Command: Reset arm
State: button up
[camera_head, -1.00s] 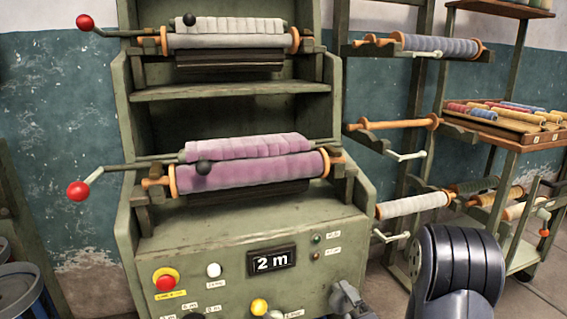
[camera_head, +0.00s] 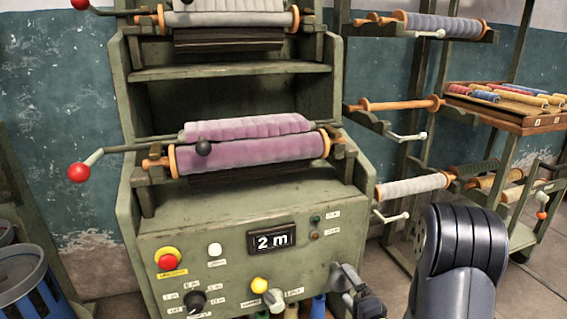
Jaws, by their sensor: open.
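My gripper (camera_head: 344,281) shows small at the bottom, right of centre, in front of the lower right corner of the green machine (camera_head: 200,238). Its jaws are open and I see nothing held between them. The gap between the gripper and the panel is hard to judge. A dark part of my arm (camera_head: 460,245) stands upright at the lower right and hides part of the floor and the rack behind it. The arm's links between there and the gripper are below the frame.
The machine carries a purple roll (camera_head: 255,156), a crank with a red ball (camera_head: 78,172) and a display reading 2 m (camera_head: 271,240). Blue bins (camera_head: 28,278) stand at the left. A rack of rolls (camera_head: 412,187) and a wooden tray (camera_head: 510,119) are at the right.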

aim_at(346, 282)
jog(key=x, duration=0.3)
jog(key=shift+w+a, duration=0.15)
jog(key=shift+w, duration=0.15)
jog(key=n, duration=0.3)
jog(key=shift+s+b, duration=0.1)
jog(key=shift+b, duration=0.2)
jog(key=n, duration=0.4)
jog(key=shift+n, duration=0.3)
jog(key=n+p, duration=0.1)
jog(key=n, duration=0.2)
jog(key=shift+n, duration=0.3)
jog(key=n+p, duration=0.1)
jog(key=n, duration=0.2)
jog(key=shift+n, duration=0.3)
jog(key=shift+v, duration=1.75)
